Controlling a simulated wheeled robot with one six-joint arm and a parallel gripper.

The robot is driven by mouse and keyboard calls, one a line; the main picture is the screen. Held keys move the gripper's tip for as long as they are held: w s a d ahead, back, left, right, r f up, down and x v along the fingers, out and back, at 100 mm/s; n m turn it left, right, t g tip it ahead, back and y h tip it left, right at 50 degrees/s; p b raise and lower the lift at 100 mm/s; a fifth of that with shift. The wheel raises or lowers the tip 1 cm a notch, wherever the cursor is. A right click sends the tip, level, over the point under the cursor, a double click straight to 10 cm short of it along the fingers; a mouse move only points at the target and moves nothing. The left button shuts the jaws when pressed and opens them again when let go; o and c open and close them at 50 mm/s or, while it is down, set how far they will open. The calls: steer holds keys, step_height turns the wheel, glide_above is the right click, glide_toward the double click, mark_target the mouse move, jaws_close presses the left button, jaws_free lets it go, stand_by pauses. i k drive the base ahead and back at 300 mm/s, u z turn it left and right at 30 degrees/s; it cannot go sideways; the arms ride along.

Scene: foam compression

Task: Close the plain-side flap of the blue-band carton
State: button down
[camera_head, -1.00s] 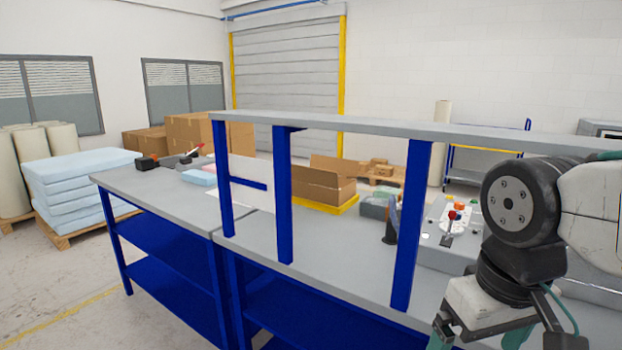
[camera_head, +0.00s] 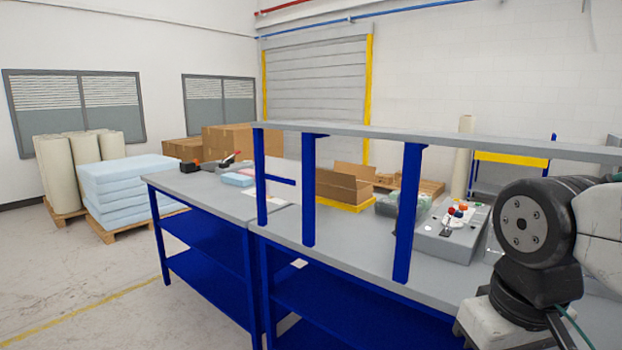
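An open brown carton (camera_head: 336,187) sits on the far side of the grey workbench (camera_head: 225,207), behind the blue uprights of its shelf. One flap stands up at its back right. No blue band shows on the faces I see, and I cannot tell which side is plain. Part of the carton is hidden by a blue upright. My arm is at the right edge, well apart from the carton. Its gripper end is cut off by the bottom edge, so the fingers do not show.
A yellow tray (camera_head: 357,207) lies under the carton. A grey control box (camera_head: 447,243) with coloured buttons stands right of it. Light blue foam (camera_head: 237,179) lies left on the bench. The raised shelf (camera_head: 400,139) spans the bench.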

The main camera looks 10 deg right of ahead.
mark_target(336, 178)
steer(key=u, duration=0.65)
steer(key=i, duration=1.55)
steer(key=z, duration=0.55)
